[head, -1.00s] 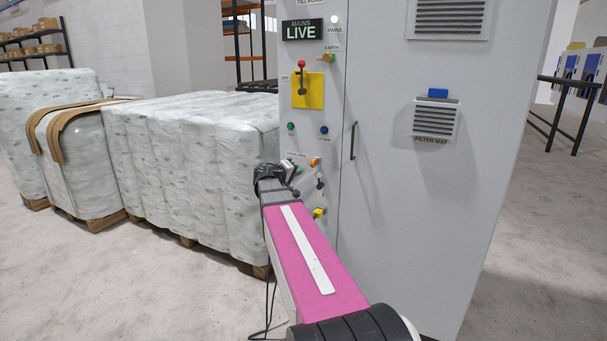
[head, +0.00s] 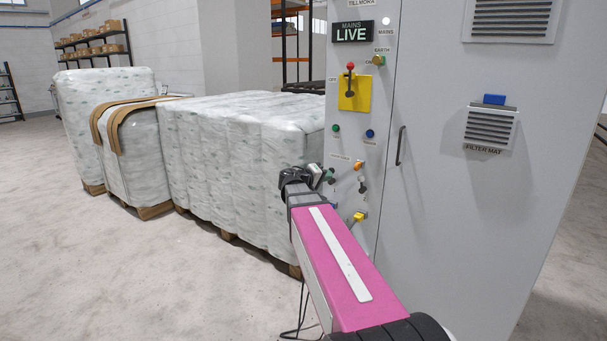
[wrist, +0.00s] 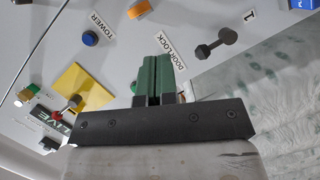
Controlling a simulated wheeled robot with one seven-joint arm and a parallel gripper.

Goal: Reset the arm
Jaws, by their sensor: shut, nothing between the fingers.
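My arm (head: 340,265), with a pink top and a white strip, reaches forward to the grey control cabinet. My gripper (head: 328,176) is at its far end, close to the left edge of the cabinet's panel and left of the orange knob (head: 358,166). In the wrist view my gripper (wrist: 151,78) shows its two green fingers pressed together with nothing between them. They overlap the panel near the DOOR LOCK label (wrist: 173,52). I cannot tell from the views how far the fingertips are from the panel; no contact is visible.
The cabinet (head: 440,210) fills the right, with a red-knobbed lever (head: 350,80) on a yellow plate, a yellow knob (head: 360,216) and a black lever (wrist: 215,43). Wrapped bales (head: 225,150) on pallets stand behind my gripper. Open floor (head: 110,270) lies at left.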

